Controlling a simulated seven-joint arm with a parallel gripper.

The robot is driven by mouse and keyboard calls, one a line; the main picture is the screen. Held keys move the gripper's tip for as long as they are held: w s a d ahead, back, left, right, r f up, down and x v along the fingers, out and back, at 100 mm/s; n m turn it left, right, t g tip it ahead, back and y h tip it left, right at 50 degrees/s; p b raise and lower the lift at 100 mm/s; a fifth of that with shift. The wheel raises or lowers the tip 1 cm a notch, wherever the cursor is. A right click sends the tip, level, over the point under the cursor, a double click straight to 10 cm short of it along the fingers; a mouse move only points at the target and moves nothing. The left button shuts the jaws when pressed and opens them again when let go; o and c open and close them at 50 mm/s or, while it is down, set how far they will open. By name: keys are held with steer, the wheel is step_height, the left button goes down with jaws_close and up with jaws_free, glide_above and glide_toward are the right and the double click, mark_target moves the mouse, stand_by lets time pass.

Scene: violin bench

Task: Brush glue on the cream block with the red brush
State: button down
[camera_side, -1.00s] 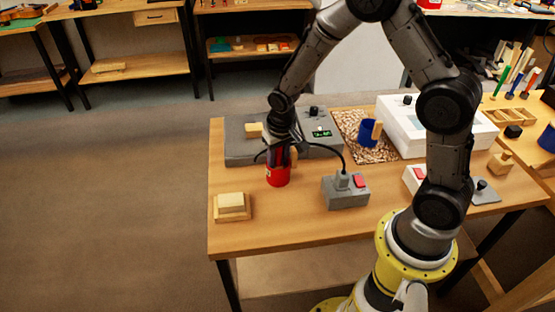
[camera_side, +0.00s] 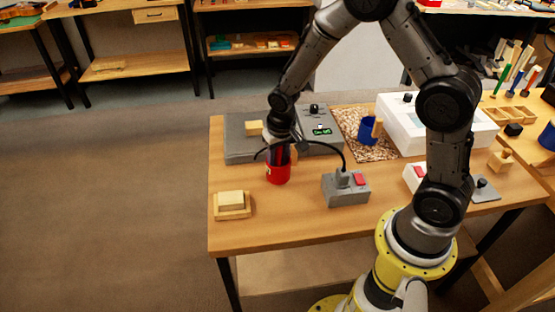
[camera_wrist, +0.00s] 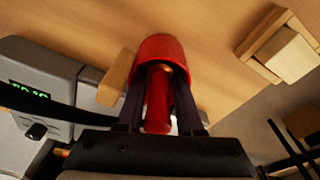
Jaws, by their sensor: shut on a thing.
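The red brush (camera_wrist: 158,100) has a red handle that shows between my gripper's dark fingers in the wrist view. My gripper (camera_side: 279,157) is shut on it, directly over the red pot (camera_side: 278,174). The pot, with a light wooden grip on its side, also shows in the wrist view (camera_wrist: 160,46). The brush's lower end is hidden, seemingly inside the pot. The cream block (camera_side: 231,199) sits on a wooden base (camera_side: 233,213) at the table's front left, apart from my gripper. The block also shows at the wrist view's upper right (camera_wrist: 289,56).
A grey unit with a green display (camera_side: 321,131) stands behind the pot. A grey box with a red switch (camera_side: 346,189) and a black cable is right of it. A blue pot (camera_side: 367,135) stands on a speckled mat. Bare table lies between red pot and block.

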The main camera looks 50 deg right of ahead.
steer(key=shift+f, duration=0.1)
stand_by(0.5)
steer(key=shift+r, duration=3.55)
